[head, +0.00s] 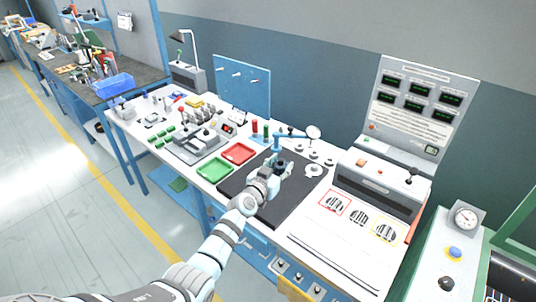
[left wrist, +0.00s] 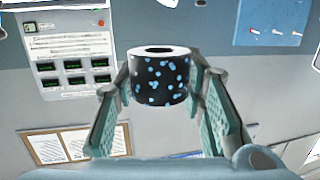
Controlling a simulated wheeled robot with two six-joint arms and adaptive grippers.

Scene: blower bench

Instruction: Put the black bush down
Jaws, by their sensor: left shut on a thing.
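The black bush (left wrist: 160,76) is a short ring with light blue spots and a pale upper rim around a dark bore. It shows in the left wrist view between the two fingers of my left gripper (left wrist: 165,90). The fingers are shut on its sides. In the head view my left gripper (head: 283,163) is over the far part of the dark mat (head: 292,212) on the white bench. The bush is mostly hidden there by the gripper. My right gripper is not in either view.
A red tray (head: 239,153) and a green tray (head: 216,170) lie left of the mat. A blue-armed magnifier (head: 313,132) and pale round parts (head: 314,169) stand behind it. A grey console (head: 379,187) is to the right. The mat's near part is clear.

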